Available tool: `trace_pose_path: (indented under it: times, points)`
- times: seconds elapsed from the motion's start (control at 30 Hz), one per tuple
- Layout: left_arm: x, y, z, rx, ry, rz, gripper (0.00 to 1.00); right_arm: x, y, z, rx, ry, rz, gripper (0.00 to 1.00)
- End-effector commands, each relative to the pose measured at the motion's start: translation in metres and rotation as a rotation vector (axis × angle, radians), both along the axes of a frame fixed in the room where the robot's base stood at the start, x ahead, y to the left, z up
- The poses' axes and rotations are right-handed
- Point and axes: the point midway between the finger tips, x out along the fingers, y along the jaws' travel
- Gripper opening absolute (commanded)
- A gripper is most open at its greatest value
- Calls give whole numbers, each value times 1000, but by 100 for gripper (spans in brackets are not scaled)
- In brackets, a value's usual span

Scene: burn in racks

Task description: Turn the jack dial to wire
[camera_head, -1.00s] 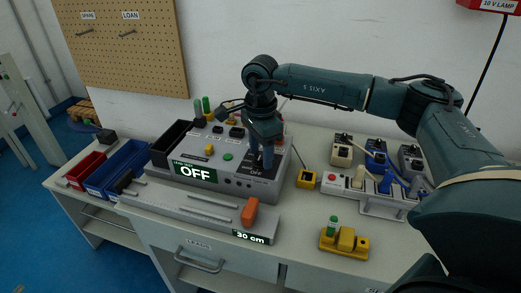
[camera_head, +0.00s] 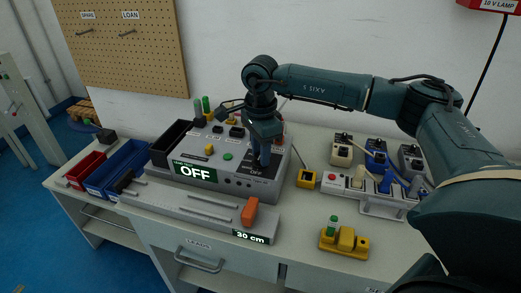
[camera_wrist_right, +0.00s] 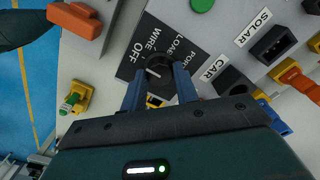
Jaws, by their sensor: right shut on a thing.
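The jack dial (camera_wrist_right: 158,70) is a round dark knob with a pale pointer mark on a black plate in the right wrist view. My right gripper (camera_wrist_right: 160,86) is shut on the dial, one blue finger on each side. In the head view my right gripper (camera_head: 262,158) reaches down to the right part of the grey test box (camera_head: 232,186) and hides the dial. The box's display (camera_head: 195,171) reads OFF. My left gripper is not in view.
A long grey rail with an orange block (camera_head: 250,211) and a 30 cm display lies in front of the box. Blue (camera_head: 118,168) and red bins stand left. A white socket unit (camera_head: 345,188) and a yellow holder (camera_head: 343,241) stand right.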

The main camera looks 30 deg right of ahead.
Motion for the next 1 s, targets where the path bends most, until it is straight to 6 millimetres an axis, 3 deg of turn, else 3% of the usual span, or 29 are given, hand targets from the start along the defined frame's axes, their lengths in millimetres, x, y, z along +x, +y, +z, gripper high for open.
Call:
trace_pose_path:
  times: [0.27, 1.0]
  points:
    - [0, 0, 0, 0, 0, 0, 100, 0, 1, 0, 0, 2, -108, 7]
    - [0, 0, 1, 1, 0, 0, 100, 0, 1, 1, 0, 0, -667, 7]
